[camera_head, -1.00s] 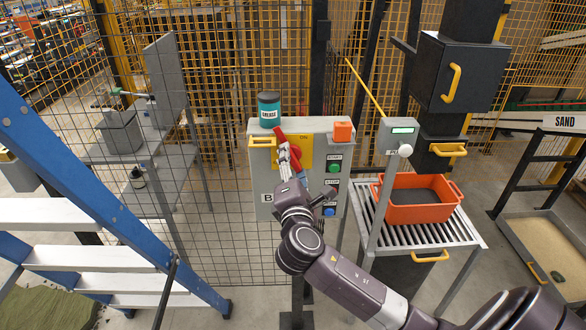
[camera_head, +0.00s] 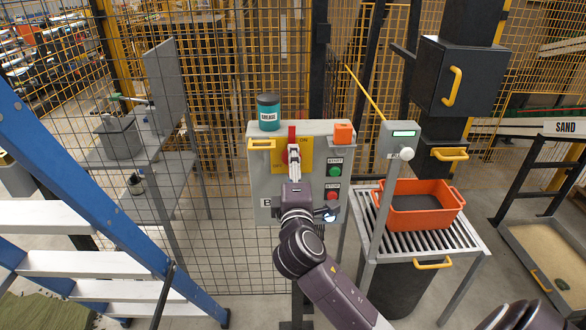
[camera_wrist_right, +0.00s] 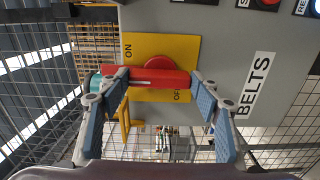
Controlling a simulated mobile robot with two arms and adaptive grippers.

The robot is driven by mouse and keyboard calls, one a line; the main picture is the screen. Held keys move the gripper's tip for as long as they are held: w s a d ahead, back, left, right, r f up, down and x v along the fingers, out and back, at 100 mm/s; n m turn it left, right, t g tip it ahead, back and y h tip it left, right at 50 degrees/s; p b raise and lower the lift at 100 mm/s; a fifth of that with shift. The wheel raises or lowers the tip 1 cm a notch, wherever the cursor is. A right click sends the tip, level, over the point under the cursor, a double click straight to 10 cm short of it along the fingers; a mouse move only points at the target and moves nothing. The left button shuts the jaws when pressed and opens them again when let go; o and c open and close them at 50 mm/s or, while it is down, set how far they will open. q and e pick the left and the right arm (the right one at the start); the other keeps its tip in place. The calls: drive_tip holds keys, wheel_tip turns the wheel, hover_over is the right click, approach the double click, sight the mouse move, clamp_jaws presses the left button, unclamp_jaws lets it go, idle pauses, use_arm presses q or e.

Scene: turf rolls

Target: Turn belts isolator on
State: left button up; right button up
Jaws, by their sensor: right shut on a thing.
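The belts isolator is a red handle (camera_head: 292,134) on a round red hub over a yellow plate (camera_head: 306,153), on a grey control box (camera_head: 262,185). The handle stands upright in the head view. The wrist view shows the red handle (camera_wrist_right: 150,78) lying across between my fingers, with ON and OFF printed on the yellow plate (camera_wrist_right: 187,50) and the BELTS label (camera_wrist_right: 255,84) to the right. My right gripper (camera_head: 294,153) is shut on the handle, with one blue-padded finger at each end of it. It hides part of the hub and plate. My left gripper is not in view.
A grease jar (camera_head: 268,111) and an orange block (camera_head: 343,132) are on the box top. Green START (camera_head: 334,172) and red STOP (camera_head: 332,195) buttons lie close right of my gripper. An orange tub (camera_head: 420,211) sits on rollers at right. A blue ladder (camera_head: 95,190) stands at left.

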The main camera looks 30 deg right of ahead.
drive_tip(key=shift+f, duration=0.15)
drive_tip(key=o, duration=1.2)
drive_tip(key=shift+c, duration=0.2)
drive_tip(key=v, duration=1.2)
drive_tip(key=shift+s, duration=0.1)
